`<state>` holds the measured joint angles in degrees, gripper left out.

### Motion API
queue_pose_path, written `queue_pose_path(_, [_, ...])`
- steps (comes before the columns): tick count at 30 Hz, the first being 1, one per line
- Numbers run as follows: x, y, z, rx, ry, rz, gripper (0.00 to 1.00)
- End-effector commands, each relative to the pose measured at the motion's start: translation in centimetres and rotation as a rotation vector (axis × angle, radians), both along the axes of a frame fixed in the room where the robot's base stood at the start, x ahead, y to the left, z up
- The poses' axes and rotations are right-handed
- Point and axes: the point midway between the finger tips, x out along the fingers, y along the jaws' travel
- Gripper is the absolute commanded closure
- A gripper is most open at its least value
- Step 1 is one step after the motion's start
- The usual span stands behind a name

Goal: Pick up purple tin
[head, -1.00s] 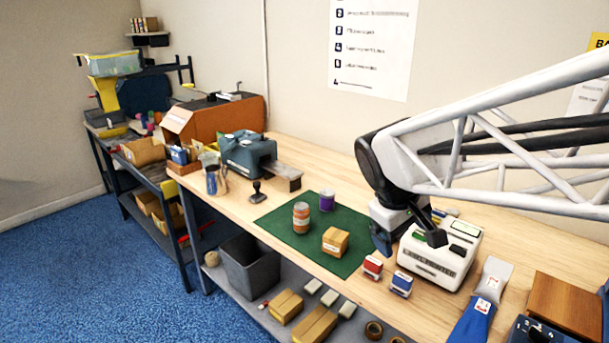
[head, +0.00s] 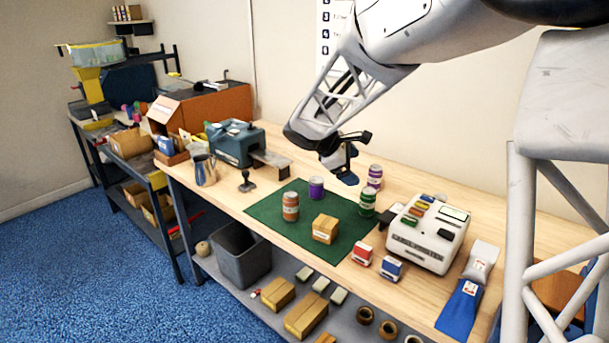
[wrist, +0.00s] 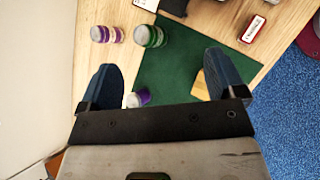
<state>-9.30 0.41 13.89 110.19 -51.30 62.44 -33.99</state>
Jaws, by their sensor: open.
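The purple tin (head: 316,187) stands upright on the back part of the green mat (head: 270,212) in the head view. In the wrist view the purple tin (wrist: 143,96) shows low in the picture, near the left finger and partly cut off by the gripper body. My gripper (head: 348,162) is open and empty, above and to the right of the purple tin in the head view. In the wrist view my gripper (wrist: 165,78) has its two blue fingers wide apart over the mat. Nothing is between the pads.
A green tin (head: 367,203) and a purple-and-white banded tin (head: 375,177) stand right of the purple tin. An orange-brown tin (head: 290,206) and a small carton (head: 325,229) are on the mat.

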Motion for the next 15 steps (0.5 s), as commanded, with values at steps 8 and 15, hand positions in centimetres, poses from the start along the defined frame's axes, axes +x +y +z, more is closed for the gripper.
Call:
queue_pose_path(8, [7.4, 2.0, -2.7, -0.162, 0.099, 0.169, 0.11])
queue_pose_path(15, [13.4, 4.2, -5.5, -0.305, 0.185, 0.309, 0.11])
